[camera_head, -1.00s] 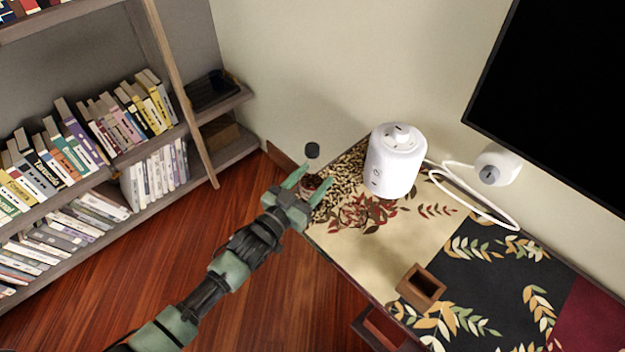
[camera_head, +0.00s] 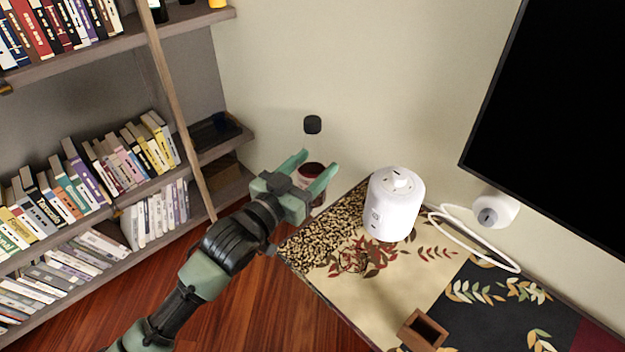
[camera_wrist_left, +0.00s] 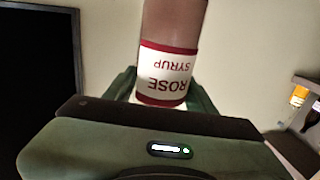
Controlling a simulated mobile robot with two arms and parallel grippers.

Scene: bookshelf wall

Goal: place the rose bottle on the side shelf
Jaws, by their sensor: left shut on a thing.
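The rose bottle (camera_wrist_left: 167,62) shows large in the left wrist view, with a white and red "ROSE SYRUP" label that reads upside down. My left gripper (camera_head: 314,168) is shut on it. The bottle is held in the air, in front of the wall and beyond the table corner. The side shelf (camera_head: 213,140) is the short boards at the right end of the bookcase, left of the gripper and apart from it. My right gripper is out of view.
The table (camera_head: 390,295) carries a white appliance (camera_head: 394,205), a white corded device (camera_head: 495,211) and a small wooden box (camera_head: 423,330). A dark tray (camera_head: 212,131) lies on a side board. A slanted wooden post (camera_head: 180,110) stands beside the books. A dark screen hangs at right.

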